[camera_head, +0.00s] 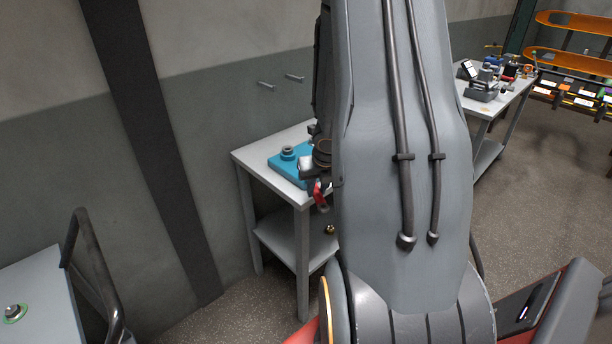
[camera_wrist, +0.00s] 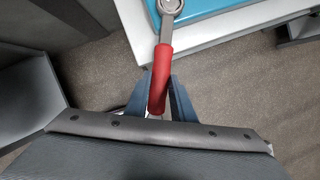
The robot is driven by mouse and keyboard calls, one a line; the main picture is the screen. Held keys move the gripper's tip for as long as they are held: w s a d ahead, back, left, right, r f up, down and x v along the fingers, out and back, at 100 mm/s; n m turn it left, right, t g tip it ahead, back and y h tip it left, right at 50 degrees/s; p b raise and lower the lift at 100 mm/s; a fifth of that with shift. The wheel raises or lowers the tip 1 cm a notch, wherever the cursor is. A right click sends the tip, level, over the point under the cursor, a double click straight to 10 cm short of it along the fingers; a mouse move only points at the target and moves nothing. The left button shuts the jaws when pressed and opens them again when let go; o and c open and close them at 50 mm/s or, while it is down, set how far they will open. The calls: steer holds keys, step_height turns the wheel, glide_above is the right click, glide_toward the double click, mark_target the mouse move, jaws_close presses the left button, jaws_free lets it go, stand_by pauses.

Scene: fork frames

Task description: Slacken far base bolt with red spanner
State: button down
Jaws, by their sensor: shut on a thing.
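The red spanner (camera_wrist: 160,70) has a red handle and a grey ring end. My gripper (camera_wrist: 162,92) is shut on its handle in the wrist view. The grey ring end (camera_wrist: 170,6) lies at the top edge over the blue base (camera_wrist: 205,8); whether it sits around a bolt I cannot tell. In the head view the blue base (camera_head: 277,165) stands on a small grey table (camera_head: 243,157), with a grey bolt-like part (camera_head: 288,153) on its far left part. The red handle (camera_head: 319,195) shows at the table's front edge. My arm hides the base's right side.
The small table has a lower shelf (camera_head: 285,240). Two pegs (camera_head: 267,85) stick out of the wall behind. A pale bench (camera_head: 35,295) is at the lower left. A workbench (camera_head: 490,103) with several items stands at the right. Open floor (camera_head: 535,190) lies in front of it.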

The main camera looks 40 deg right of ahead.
steer(key=shift+r+p, duration=2.2)
steer(key=shift+p, duration=0.3)
stand_by(1.2)
steer(key=shift+r, duration=0.1)
